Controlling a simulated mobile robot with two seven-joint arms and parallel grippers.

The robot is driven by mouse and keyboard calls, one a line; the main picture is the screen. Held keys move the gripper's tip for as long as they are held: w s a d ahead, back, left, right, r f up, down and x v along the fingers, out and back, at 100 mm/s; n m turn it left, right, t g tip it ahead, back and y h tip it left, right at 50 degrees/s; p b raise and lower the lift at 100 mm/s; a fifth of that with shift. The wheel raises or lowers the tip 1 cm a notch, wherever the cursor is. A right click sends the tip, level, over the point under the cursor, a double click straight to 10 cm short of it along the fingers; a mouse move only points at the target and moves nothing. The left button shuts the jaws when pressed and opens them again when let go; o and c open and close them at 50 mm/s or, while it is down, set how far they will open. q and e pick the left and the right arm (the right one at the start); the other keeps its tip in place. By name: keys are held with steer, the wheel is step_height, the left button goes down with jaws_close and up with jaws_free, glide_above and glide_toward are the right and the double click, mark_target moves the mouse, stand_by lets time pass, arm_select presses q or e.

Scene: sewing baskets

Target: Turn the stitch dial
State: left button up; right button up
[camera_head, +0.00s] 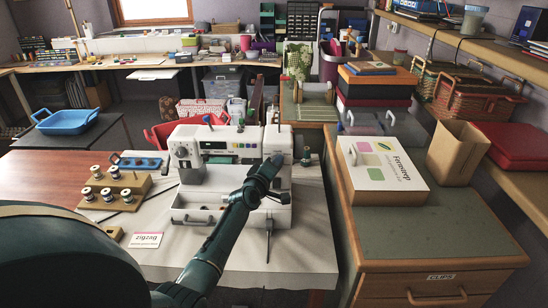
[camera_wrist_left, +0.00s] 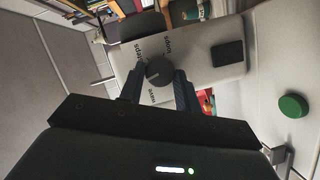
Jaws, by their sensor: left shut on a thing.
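The white sewing machine (camera_head: 222,150) stands on the cloth-covered table. My left gripper (camera_head: 277,160) reaches its right-hand end; the arm hides the dial in the head view. In the left wrist view, the dark round stitch dial (camera_wrist_left: 160,71) sits between the two blue fingers of my left gripper (camera_wrist_left: 159,88), which are shut on it. Printed words around the dial include "loops", "steps" and "wave", partly hidden by the fingers. A card (camera_head: 146,240) reading "zigzag" lies on the table at front left. My right gripper is not in view.
A wooden spool rack (camera_head: 115,190) stands left of the machine. A boxed "Fernstep" package (camera_head: 380,165) and a tan bin (camera_head: 457,150) stand on the cabinet at right. A green round button (camera_wrist_left: 293,106) shows beside the dial panel.

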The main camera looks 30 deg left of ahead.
arm_select(q)
steer(key=shift+r+m+g+p, duration=0.2)
steer(key=shift+m+g+p, duration=0.25)
steer(key=shift+m, duration=0.55)
steer(key=o, duration=1)
steer(key=shift+f, duration=0.1)
steer(key=shift+d, duration=0.1)
steer(key=v, duration=1.3)
steer(key=shift+d, duration=0.1)
